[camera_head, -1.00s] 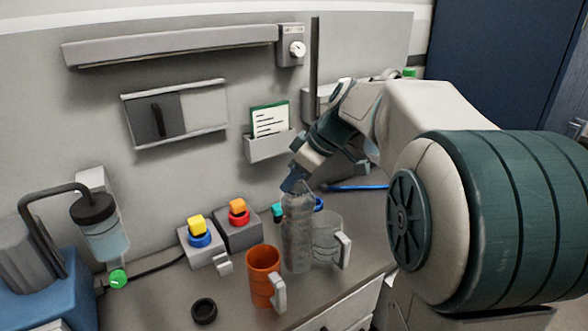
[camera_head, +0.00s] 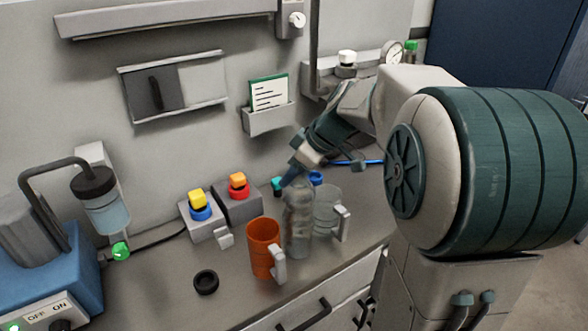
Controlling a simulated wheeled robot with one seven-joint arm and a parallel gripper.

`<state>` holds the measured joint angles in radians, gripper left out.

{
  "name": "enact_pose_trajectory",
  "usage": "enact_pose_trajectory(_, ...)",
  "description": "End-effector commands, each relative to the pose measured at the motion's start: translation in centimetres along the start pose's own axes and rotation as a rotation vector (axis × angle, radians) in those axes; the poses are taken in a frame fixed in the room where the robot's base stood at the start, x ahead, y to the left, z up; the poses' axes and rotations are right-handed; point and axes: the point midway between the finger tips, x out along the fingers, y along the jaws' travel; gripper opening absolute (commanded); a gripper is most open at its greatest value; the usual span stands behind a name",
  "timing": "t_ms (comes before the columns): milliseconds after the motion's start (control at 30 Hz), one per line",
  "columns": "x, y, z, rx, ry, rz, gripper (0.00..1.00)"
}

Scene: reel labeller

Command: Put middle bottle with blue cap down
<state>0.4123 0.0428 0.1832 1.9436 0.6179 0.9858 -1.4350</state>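A clear, greyish bottle (camera_head: 298,222) stands upright between the orange mug and the clear mug. My gripper (camera_head: 292,176) reaches down from the upper right, with its fingers at the bottle's top. It appears shut on the bottle's top; the fingers hide the neck and the cap. The bottle's base looks at or very near the counter (camera_head: 235,290), but I cannot tell whether it touches. A blue round piece (camera_head: 316,178) shows just behind and right of the bottle top.
The orange mug (camera_head: 262,248) stands close on the left and the clear mug (camera_head: 327,212) close on the right. A black ring (camera_head: 206,282) lies at the front. Grey blocks with coloured caps (camera_head: 201,218) stand behind left. A drawer (camera_head: 325,300) is below the counter edge.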

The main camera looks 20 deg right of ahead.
Motion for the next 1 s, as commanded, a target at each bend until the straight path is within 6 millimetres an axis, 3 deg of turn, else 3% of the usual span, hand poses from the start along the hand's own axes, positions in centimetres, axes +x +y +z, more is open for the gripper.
enact_pose_trajectory(433, -0.8, 0.1, -0.1, 0.0, 0.001, 0.003, 0.49)
enact_pose_trajectory(800, -8.5, 0.1, -0.1, 0.0, 0.002, 0.005, 0.49)
enact_pose_trajectory(1000, -11.3, 0.1, -0.1, 0.0, 0.0, 0.002, 0.49)
